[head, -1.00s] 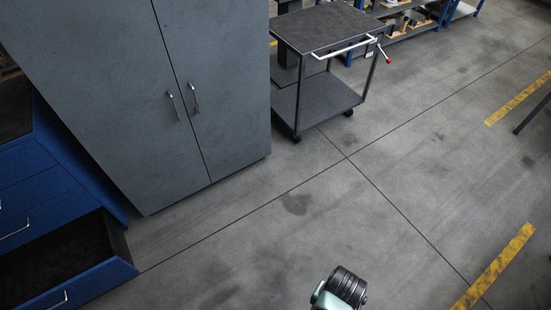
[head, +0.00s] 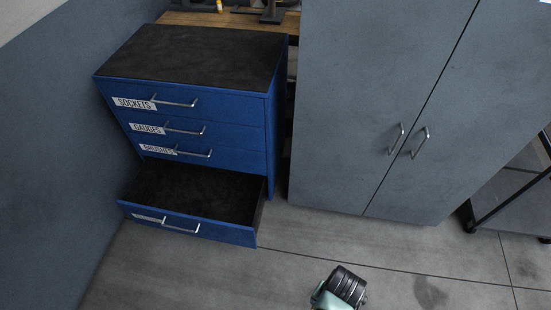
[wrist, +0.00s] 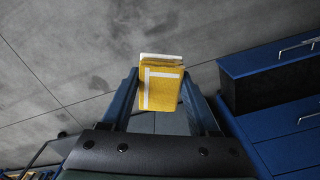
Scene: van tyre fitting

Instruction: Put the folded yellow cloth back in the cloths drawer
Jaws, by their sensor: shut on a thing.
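The folded yellow cloth (wrist: 163,94) with white stripes is between the two fingers of my gripper (wrist: 160,76) in the wrist view. My gripper is shut on it. In the head view a blue cabinet (head: 270,130) has its bottom drawer (head: 225,232) pulled open. Its dark inside looks empty where it shows; its label (head: 149,218) is too slanted to read. An open drawer (wrist: 225,68) also shows at the right of the wrist view, to the right of the cloth and apart from it. The cloth and gripper fingers do not show in the head view.
The upper drawers are shut, labelled sockets (head: 134,103), gauges (head: 147,128) and brushes (head: 158,149). A tall grey cupboard (head: 350,100) stands shut on the right. A wall (head: 50,150) is on the left. A trolley (head: 510,190) is at the right edge. The floor in front is clear.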

